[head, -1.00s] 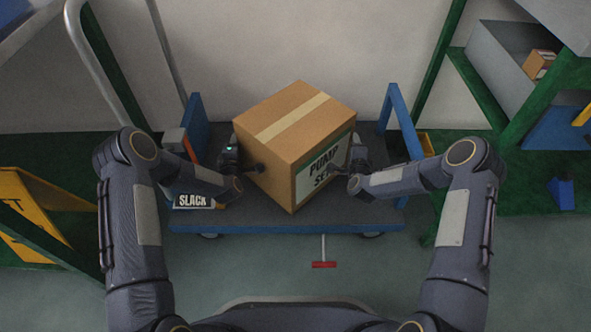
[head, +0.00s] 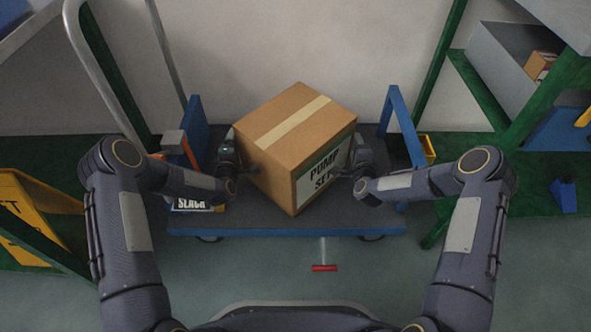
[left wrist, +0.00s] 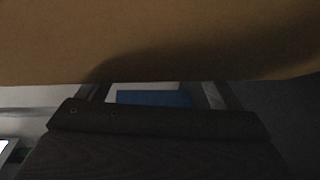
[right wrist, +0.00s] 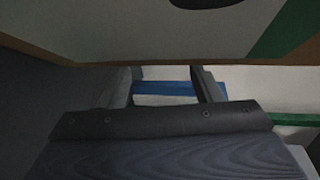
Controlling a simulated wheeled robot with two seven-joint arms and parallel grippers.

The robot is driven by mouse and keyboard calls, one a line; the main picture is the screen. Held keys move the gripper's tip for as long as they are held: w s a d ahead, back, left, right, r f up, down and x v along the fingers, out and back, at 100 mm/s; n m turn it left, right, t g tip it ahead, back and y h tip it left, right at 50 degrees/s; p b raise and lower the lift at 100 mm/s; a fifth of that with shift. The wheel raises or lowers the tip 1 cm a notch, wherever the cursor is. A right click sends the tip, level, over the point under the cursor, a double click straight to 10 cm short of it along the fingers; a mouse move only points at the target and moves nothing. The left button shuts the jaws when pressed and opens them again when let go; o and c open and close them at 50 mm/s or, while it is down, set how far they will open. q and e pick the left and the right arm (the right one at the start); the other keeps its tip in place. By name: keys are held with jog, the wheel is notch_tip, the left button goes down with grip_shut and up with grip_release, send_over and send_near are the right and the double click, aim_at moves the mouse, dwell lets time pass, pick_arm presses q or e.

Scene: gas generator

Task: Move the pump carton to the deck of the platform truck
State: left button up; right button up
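The pump carton (head: 272,132) is a brown box with a pale tape strip and a white-and-green "PUMP SET" label. It is turned cornerwise over the grey deck of the blue platform truck (head: 275,222); whether its underside rests on the deck I cannot tell. My left gripper (head: 240,172) is at its left side and my right gripper (head: 350,173) at its right side, both close against it. In the left wrist view (left wrist: 155,95) and right wrist view (right wrist: 168,95) the fingers stand apart with nothing between them, and the carton fills the top.
A box marked "SLACK" (head: 194,206) lies at the deck's left edge. Blue end frames rise at the truck's left (head: 194,125) and right (head: 397,115). A red handle (head: 324,268) lies in front. Green racks stand on both sides, with a grey bin (head: 492,75) at the right.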

pick_arm(q)
jog(key=shift+d+r+h, duration=0.15)
jog(key=shift+d+r, duration=0.05)
jog(key=shift+d, duration=0.25)
jog(key=shift+d+r+h, duration=0.15)
jog(key=shift+d, duration=0.3)
pick_arm(e)
jog(key=o, duration=0.4)
jog(key=shift+a+r+y, duration=0.2)
jog(key=shift+a+y, duration=0.1)
jog(key=shift+a, duration=0.65)
pick_arm(q)
jog(key=shift+s, duration=0.1)
pick_arm(e)
jog(key=shift+r, duration=0.1)
pick_arm(q)
jog(key=a+v, duration=0.1)
jog(key=v, duration=0.6)
jog(key=shift+s+a+f, duration=0.15)
jog(key=shift+s+a, duration=0.15)
jog(key=shift+s, duration=0.05)
pick_arm(e)
jog(key=v, duration=1.2)
jog(key=shift+d, duration=0.25)
